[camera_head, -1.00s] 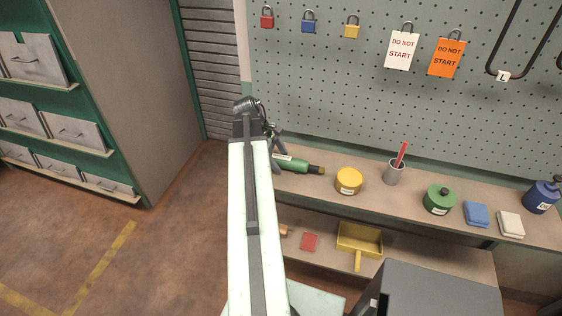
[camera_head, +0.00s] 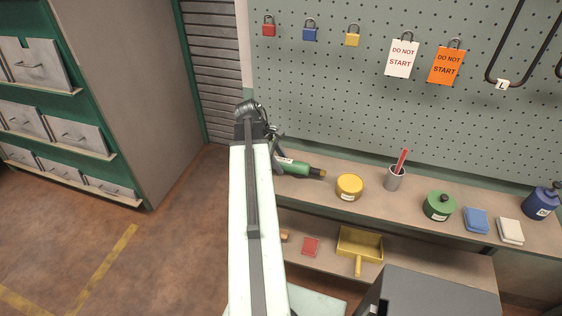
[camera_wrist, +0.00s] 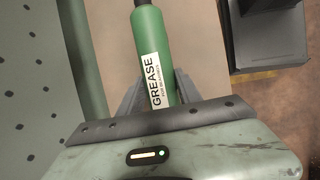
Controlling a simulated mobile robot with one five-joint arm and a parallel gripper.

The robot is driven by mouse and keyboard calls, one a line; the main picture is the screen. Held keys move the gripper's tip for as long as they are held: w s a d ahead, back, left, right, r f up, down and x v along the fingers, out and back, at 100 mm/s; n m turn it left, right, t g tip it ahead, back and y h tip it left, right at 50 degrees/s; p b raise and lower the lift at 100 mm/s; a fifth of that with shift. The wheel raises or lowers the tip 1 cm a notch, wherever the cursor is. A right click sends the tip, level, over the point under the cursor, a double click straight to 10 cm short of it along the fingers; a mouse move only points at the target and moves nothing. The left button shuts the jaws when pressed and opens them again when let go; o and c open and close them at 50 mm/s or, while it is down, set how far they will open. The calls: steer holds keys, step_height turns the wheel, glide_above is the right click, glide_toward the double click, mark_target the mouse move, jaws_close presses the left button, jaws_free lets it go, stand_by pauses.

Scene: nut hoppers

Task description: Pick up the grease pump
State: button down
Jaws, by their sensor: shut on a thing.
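The grease pump is a green cylinder with a dark end and a white label reading GREASE. In the head view the grease pump (camera_head: 296,168) lies at the left end of the upper bench shelf, partly hidden by my arm. In the wrist view the grease pump (camera_wrist: 150,55) runs up from between the jaws. My gripper (camera_wrist: 155,92) is shut on the grease pump, one dark finger on each side of it. In the head view my gripper (camera_head: 276,150) is mostly hidden behind my arm's end. I cannot tell whether the pump touches the shelf.
A yellow tin (camera_head: 349,186), a grey cup (camera_head: 394,179) with a red stick, a green pot (camera_head: 438,206) and blue cloth (camera_head: 475,220) stand to the right on the shelf. The pegboard (camera_head: 400,110) rises behind. A yellow dustpan (camera_head: 359,244) lies below. Open floor (camera_head: 90,230) is at left.

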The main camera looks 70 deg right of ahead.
mark_target(280, 160)
step_height(280, 160, up, 9)
steer(key=p, duration=0.8)
steer(key=shift+r, duration=0.1)
steer(key=c, duration=1.4)
jaws_free()
jaws_close()
steer(key=shift+f, duration=0.25)
